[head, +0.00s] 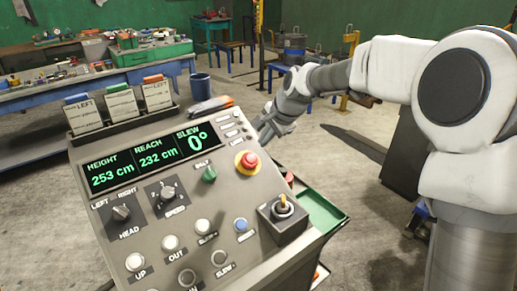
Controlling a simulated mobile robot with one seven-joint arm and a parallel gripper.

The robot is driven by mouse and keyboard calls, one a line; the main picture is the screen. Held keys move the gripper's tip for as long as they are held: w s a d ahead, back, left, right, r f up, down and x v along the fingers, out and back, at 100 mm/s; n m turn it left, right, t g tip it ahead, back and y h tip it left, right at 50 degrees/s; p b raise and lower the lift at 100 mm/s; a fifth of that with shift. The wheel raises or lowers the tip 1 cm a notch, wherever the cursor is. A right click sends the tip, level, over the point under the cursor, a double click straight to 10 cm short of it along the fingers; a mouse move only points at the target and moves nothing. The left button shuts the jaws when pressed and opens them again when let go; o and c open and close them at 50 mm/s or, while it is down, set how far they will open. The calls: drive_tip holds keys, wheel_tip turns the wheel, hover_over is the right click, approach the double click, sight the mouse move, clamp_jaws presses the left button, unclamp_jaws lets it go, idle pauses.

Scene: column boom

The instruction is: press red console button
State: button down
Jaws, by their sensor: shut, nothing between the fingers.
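The red console button (248,163) is a mushroom-shaped knob on a yellow ring, at the upper right of the grey, tilted console panel (150,222). My gripper (264,131) is at the end of the white and grey arm, just above and right of the red button in the picture, by the console's right edge. It points down and left, is shut and holds nothing. It appears apart from the button, though the exact gap in depth is hard to tell. The button is fully visible.
The console also carries a green knob (209,174), a joystick (283,207), a blue button (241,225), several white buttons and a display (150,158). Cards stand behind it. A green tray (323,211) sits at its right side. Workbenches stand farther back.

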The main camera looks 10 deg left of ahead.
drive_tip(key=shift+v, duration=2.3)
drive_tip(key=s+d+r+n+t+h, duration=0.1)
drive_tip(key=s+d+r+n+h, duration=0.15)
drive_tip(key=s+d, duration=0.55)
drive_tip(key=s+d+r+n+h, duration=0.1)
drive_tip(key=s+d+r+n, duration=0.2)
drive_tip(key=s+d, duration=0.45)
drive_tip(key=s+d+f+n, duration=0.1)
drive_tip(key=s+d, duration=0.3)
drive_tip(key=s, duration=0.3)
drive_tip(key=s+d+f+n+h, duration=0.1)
drive_tip(key=s+d, duration=0.3)
drive_tip(key=s, duration=0.4)
drive_tip(key=shift+s+f+n, duration=0.25)
drive_tip(key=shift+f+n, duration=0.2)
drive_tip(key=shift+f, duration=0.35)
